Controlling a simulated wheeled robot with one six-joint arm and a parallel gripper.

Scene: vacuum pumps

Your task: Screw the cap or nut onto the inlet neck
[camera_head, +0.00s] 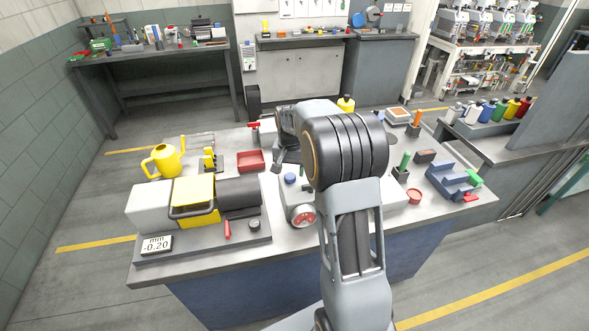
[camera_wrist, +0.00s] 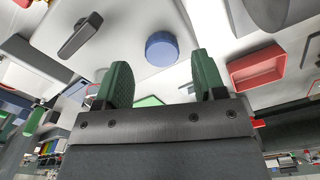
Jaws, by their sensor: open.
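A round blue cap (camera_wrist: 162,48) sits on a pale surface in the wrist view, just beyond my fingertips and between their lines. In the head view a small blue cap (camera_head: 290,178) shows on top of the white block (camera_head: 296,193), left of my arm. My gripper (camera_wrist: 163,83) has two green ribbed fingers spread wide, with nothing between them. The cap is apart from both fingers. In the head view my arm hides the fingertips. I cannot make out a bare inlet neck or its thread.
A red tray (camera_head: 250,160) lies left of the white block; it also shows in the wrist view (camera_wrist: 257,68). A dark handle (camera_wrist: 80,35) lies near the cap. A red-faced gauge (camera_head: 303,215) and a motor unit (camera_head: 238,192) stand close. A yellow watering can (camera_head: 163,160) stands farther left.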

